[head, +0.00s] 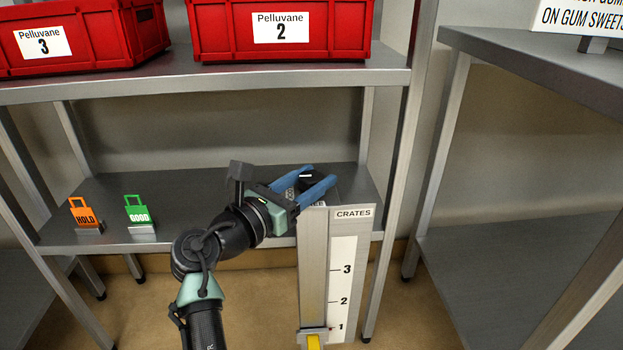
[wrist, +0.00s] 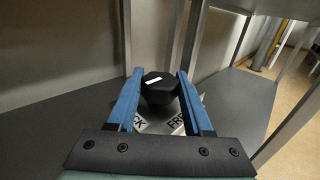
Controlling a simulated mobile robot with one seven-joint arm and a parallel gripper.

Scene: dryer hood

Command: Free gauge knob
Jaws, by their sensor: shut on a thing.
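The gauge knob is black with a white line on top; it shows in the wrist view (wrist: 160,92) and, small, in the head view. My gripper (wrist: 159,82) has its two blue fingers on either side of the knob, shut on it; it also shows in the head view (head: 318,183). Under the knob is a pale plate (wrist: 152,127) with partly hidden lettering, "CK" at left and "FR" at right. The knob sits at the top of the upright gauge (head: 313,265), marked CRATES with 1, 2 and 3. A yellow pointer (head: 313,342) is low on it, near 1.
Behind the gauge is a grey shelf rack (head: 190,185). An orange HOLD tag (head: 84,213) and a green GOOD tag (head: 137,210) stand on its lower shelf. Red crates (head: 281,30) numbered 2 and 3 (head: 80,37) are above. Another rack (head: 520,270) stands at right.

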